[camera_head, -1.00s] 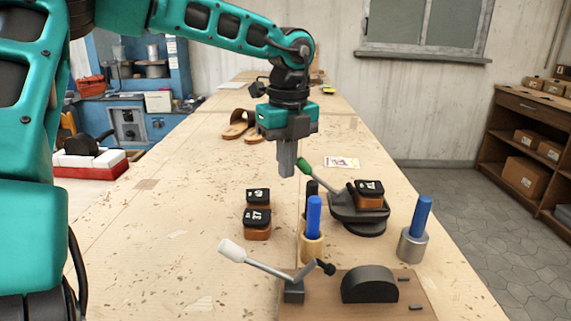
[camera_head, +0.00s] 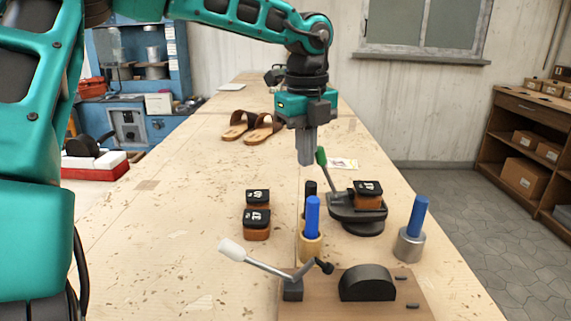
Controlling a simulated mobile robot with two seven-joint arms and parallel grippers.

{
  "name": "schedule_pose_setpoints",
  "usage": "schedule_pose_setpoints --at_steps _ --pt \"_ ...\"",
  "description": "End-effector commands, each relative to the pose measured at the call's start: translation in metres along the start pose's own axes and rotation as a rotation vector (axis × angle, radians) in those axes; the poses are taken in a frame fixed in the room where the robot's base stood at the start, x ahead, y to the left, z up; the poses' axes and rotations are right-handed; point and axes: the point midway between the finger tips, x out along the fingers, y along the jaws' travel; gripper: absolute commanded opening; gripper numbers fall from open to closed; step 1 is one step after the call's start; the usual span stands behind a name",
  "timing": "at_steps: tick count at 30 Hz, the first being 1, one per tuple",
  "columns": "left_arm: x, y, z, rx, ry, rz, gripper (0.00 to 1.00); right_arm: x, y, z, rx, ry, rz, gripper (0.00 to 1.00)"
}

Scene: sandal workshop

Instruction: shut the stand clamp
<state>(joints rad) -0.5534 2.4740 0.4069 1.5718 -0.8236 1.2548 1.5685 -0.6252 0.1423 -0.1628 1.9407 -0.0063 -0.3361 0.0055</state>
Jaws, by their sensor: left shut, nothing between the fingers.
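The black stand (camera_head: 357,226) stands on the bench right of centre, with a brown and black block marked with a number (camera_head: 368,195) on it. Its clamp lever has a green grip (camera_head: 321,157) and leans up and to the left, steeply. My left gripper (camera_head: 305,160) points down with its fingers shut and empty, just left of the green grip. It looks very close to the grip; I cannot tell if they touch. A second clamp lever with a white grip (camera_head: 232,250) is on a wooden board (camera_head: 385,312) in front. My right gripper is out of view.
A blue-handled tool in a wooden holder (camera_head: 312,218) and another in a metal holder (camera_head: 411,240) stand in front. Brown sandals (camera_head: 240,126) lie farther back.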

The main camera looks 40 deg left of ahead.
Motion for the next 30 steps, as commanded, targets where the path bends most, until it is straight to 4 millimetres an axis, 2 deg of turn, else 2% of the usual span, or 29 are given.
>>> schedule_pose_setpoints --at_steps 1,6,11,30 --pt "0.028 0.005 -0.009 0.007 0.025 0.046 0.00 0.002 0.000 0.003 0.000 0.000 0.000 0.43" --pt "0.026 -0.002 -0.013 0.006 0.026 0.047 0.00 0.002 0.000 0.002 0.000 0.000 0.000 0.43" --pt "0.023 0.000 -0.011 0.005 0.027 0.047 0.00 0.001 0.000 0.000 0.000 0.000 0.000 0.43" --pt "-0.045 0.004 -0.004 0.007 0.020 0.041 0.00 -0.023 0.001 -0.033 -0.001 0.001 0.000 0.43"
